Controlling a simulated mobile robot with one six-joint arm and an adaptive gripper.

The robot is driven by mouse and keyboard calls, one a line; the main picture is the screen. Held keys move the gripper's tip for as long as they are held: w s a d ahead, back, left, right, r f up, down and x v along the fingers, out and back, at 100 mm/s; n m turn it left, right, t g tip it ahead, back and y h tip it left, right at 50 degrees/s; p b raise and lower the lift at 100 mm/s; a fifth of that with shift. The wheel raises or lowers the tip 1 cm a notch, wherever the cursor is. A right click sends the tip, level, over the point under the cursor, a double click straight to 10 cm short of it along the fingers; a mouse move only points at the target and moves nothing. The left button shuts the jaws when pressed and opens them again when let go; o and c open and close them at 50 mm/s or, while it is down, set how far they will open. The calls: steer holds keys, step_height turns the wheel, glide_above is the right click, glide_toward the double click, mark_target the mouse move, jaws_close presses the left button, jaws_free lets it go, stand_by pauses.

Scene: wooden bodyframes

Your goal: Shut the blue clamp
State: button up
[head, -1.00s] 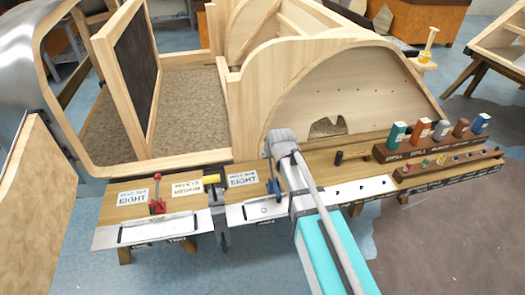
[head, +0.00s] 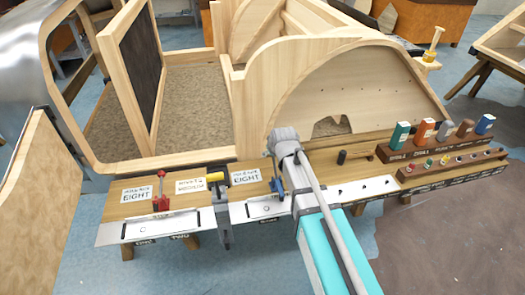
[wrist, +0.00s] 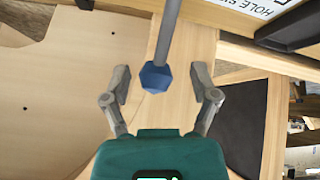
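The blue clamp (head: 278,186) stands on the wooden bench, just left of my arm in the head view. Part of it is hidden by the arm. In the wrist view its grey lever ends in a blue six-sided knob (wrist: 156,77). My gripper (wrist: 161,82) is open, with one finger on each side of the knob and visible gaps to both. Neither finger appears to touch it. In the head view I cannot make out the fingers.
A red clamp (head: 161,196) and a yellow-handled clamp (head: 216,186) stand to the left on the bench. Paper labels lie between them. A rack of coloured boxes (head: 424,134) is to the right. A wooden frame with an arched panel (head: 355,92) rises behind the bench.

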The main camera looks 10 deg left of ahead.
steer(key=shift+w+d, duration=0.1)
steer(key=shift+w, duration=0.05)
steer(key=shift+r, duration=0.15)
